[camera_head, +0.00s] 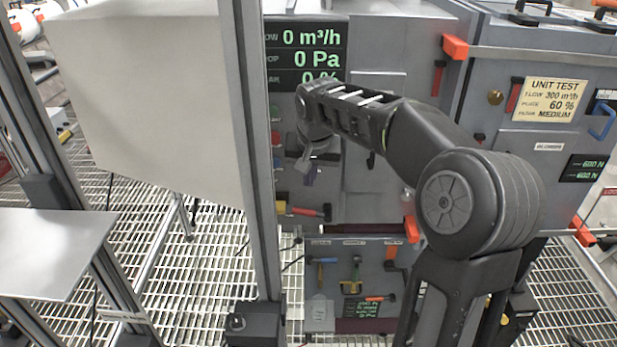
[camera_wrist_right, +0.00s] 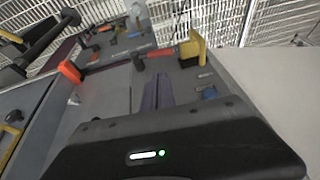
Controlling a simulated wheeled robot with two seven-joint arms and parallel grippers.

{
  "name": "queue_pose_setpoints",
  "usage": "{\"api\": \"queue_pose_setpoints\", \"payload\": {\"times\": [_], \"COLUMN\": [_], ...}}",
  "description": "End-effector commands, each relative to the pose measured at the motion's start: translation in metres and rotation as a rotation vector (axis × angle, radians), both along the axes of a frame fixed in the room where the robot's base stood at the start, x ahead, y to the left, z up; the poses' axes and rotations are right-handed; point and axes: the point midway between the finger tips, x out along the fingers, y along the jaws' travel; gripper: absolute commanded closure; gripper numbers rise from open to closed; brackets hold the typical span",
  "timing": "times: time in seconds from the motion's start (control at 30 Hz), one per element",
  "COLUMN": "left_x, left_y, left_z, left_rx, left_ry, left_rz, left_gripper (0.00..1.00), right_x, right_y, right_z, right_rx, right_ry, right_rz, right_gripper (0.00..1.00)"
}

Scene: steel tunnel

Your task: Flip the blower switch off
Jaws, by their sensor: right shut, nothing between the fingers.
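The grey control panel (camera_head: 355,195) stands behind my right arm, with a dark display (camera_head: 305,55) at its top reading 0 m³/h, 0 Pa and 0 %. I cannot tell for sure which control is the blower switch. A red-handled lever (camera_head: 305,212) sits low on the panel, and it also shows in the right wrist view (camera_wrist_right: 161,52) beside a yellow bracket (camera_wrist_right: 197,48). My right gripper (camera_head: 311,176) is in front of the panel, above the red-handled lever, its fingers (camera_wrist_right: 157,90) shut and empty. My arm hides part of the panel. My left gripper is out of view.
A metal post (camera_head: 255,150) and a large pale box (camera_head: 150,95) stand left of the panel. A cabinet with a "UNIT TEST" label (camera_head: 548,99) and orange handles is at the right. A lower tool panel (camera_head: 325,285) sits near the grated floor.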

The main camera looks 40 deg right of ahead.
Motion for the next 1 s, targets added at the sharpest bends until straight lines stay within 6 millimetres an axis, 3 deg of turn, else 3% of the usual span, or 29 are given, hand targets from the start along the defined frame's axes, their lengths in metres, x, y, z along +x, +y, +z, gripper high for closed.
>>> {"api": "queue_pose_setpoints", "payload": {"times": [0.5,0.7,1.0], "left_x": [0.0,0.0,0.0], "left_y": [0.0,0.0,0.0], "left_z": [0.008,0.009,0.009], "left_rx": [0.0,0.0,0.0], "left_ry": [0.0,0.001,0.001], "left_rz": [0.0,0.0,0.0], "left_gripper": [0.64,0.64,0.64], "right_x": [0.03,0.036,0.037], "right_y": [-0.012,-0.01,-0.01], "right_z": [-0.091,-0.107,-0.109], "right_rx": [0.001,0.001,0.001], "right_ry": [0.004,0.001,0.001], "right_rz": [0.0,0.0,0.0], "right_gripper": [1.0,1.0,1.0]}}
